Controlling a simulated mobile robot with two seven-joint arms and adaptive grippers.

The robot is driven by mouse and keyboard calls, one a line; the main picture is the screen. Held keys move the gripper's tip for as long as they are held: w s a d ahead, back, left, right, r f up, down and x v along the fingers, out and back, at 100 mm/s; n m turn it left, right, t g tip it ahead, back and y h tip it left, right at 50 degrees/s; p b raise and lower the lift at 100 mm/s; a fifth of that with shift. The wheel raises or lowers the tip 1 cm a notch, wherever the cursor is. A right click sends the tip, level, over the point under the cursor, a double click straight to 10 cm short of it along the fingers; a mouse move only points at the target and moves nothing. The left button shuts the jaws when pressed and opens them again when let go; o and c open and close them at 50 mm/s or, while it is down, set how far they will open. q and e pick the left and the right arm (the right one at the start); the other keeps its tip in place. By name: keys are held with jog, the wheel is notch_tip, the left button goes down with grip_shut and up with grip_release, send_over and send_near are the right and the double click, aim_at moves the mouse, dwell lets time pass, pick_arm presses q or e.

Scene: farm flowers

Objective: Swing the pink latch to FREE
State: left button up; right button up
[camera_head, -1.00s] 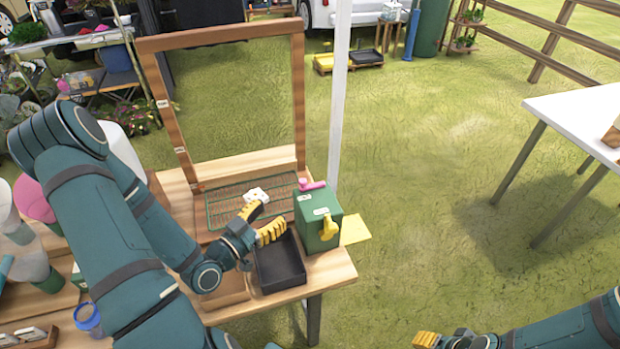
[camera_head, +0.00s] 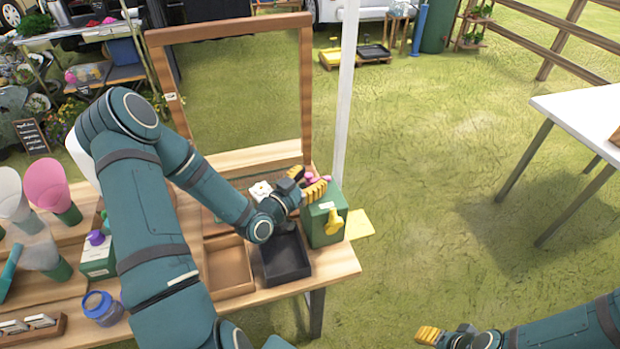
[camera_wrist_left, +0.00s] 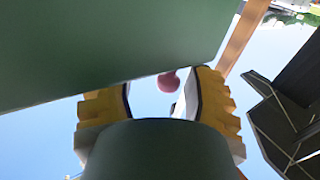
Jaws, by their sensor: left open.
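The green box (camera_head: 322,224) stands at the right end of the wooden bench, with a yellow lever (camera_head: 334,222) on its front. The pink latch (camera_head: 326,178) is on top of the box, partly hidden by my left fingers. My left gripper (camera_head: 306,181) is open at the box's top left edge, its yellow fingers close around or beside the latch; contact cannot be told. In the left wrist view, the latch's round pink end (camera_wrist_left: 168,82) shows between the open fingers, below the green box side (camera_wrist_left: 110,45). My right gripper (camera_head: 427,335) is at the bottom, away from the bench.
A wooden frame (camera_head: 308,95) and a white post (camera_head: 344,100) rise behind. A white flower-like piece (camera_head: 260,190) lies left of my gripper.

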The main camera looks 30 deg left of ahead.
pick_arm(q)
grip_shut()
jog(key=shift+w+a+f+m+h+b, duration=0.15)
jog(key=shift+a+m+h+b, duration=0.1)
jog(key=shift+m+h+b, duration=0.5)
jog(key=shift+w+a+m+g+h+b, duration=0.15)
jog(key=shift+m+g+h+b, duration=0.25)
jog(key=shift+h, duration=0.45)
grip_release()
